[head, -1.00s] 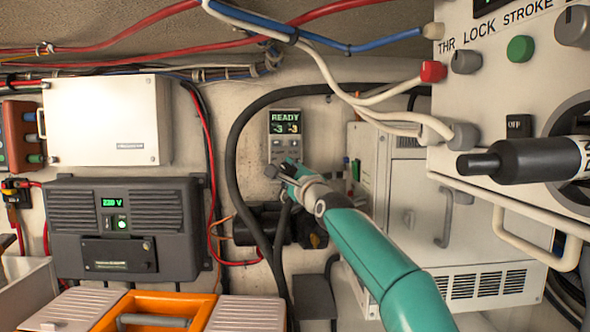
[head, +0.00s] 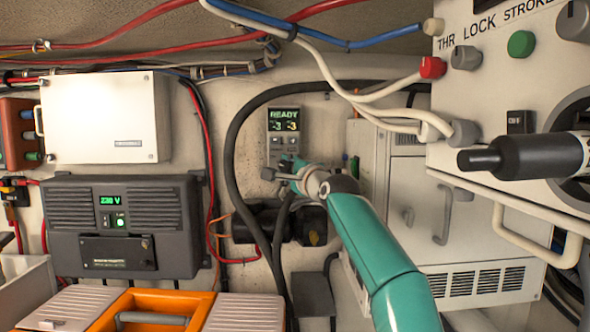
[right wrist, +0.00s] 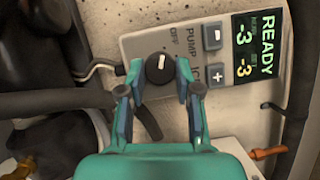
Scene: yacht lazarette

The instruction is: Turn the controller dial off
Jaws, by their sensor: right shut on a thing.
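The controller (head: 284,122) is a grey wall unit with a lit screen reading READY, -3 and -3. In the right wrist view the controller (right wrist: 190,58) lies sideways, with minus and plus buttons and the words PUMP and OFF. Its black round dial (right wrist: 159,68) has a white mark pointing up in that picture, towards the OFF lettering. My right gripper (right wrist: 160,80) has one finger on each side of the dial and is shut on it. In the head view the right gripper (head: 280,168) covers the controller's lower end. My left gripper is not in view.
A thick black hose (head: 232,150) curves close around the controller's left. Dark pump-like parts (head: 262,222) sit below it. A grey cabinet (head: 400,190) stands to the right, and a large panel (head: 470,100) with knobs juts out nearer. An orange toolbox (head: 150,305) is in front.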

